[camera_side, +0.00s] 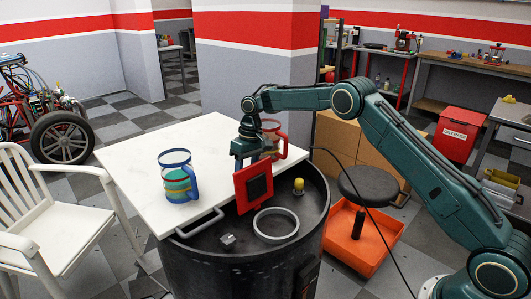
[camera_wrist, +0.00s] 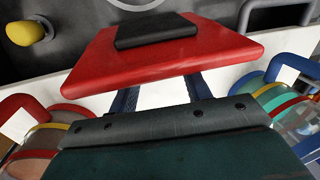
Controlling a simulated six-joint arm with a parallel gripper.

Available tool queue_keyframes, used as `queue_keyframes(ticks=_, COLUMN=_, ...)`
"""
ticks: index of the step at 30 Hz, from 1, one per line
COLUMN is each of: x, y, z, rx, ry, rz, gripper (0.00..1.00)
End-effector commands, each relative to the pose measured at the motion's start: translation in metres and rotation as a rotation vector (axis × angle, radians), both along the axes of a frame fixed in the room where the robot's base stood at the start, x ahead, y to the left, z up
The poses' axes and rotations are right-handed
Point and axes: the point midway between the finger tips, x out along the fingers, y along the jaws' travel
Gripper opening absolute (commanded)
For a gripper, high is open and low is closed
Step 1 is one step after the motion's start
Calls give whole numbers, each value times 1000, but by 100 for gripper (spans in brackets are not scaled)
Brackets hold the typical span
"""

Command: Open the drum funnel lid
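The black drum (camera_side: 190,270) stands at centre, with a wide dark recessed top. A flat white panel (camera_side: 140,170) reaches over the drum's left part, and a grey bar handle (camera_side: 200,224) lies along its near edge; the handle also shows in the wrist view (camera_wrist: 135,5). I cannot tell for sure which part is the funnel lid. My gripper (camera_side: 248,160) is above the panel's right side. A tilted red plate (camera_side: 241,199) with a black square block is at its fingertips (camera_wrist: 162,93). The fingers are apart, their tips hidden by the plate; I cannot tell whether they grip it.
A striped mug with a blue handle (camera_side: 178,176) and one with a red handle (camera_side: 271,133) stand on the panel. A grey ring (camera_side: 276,224), yellow knob (camera_side: 298,186) and small metal piece (camera_side: 228,240) are on the drum top. A white chair (camera_side: 50,225) stands at left.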

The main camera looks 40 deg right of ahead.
Motion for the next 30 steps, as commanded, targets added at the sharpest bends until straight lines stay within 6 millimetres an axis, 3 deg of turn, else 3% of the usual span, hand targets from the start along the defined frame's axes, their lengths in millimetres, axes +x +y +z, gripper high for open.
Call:
queue_keyframes(ticks=14, x=-6, y=1, z=3, rx=0, ry=3, rz=2, gripper=49)
queue_keyframes(ticks=30, x=-40, y=1, z=11, rx=0, ry=5, rz=2, gripper=49)
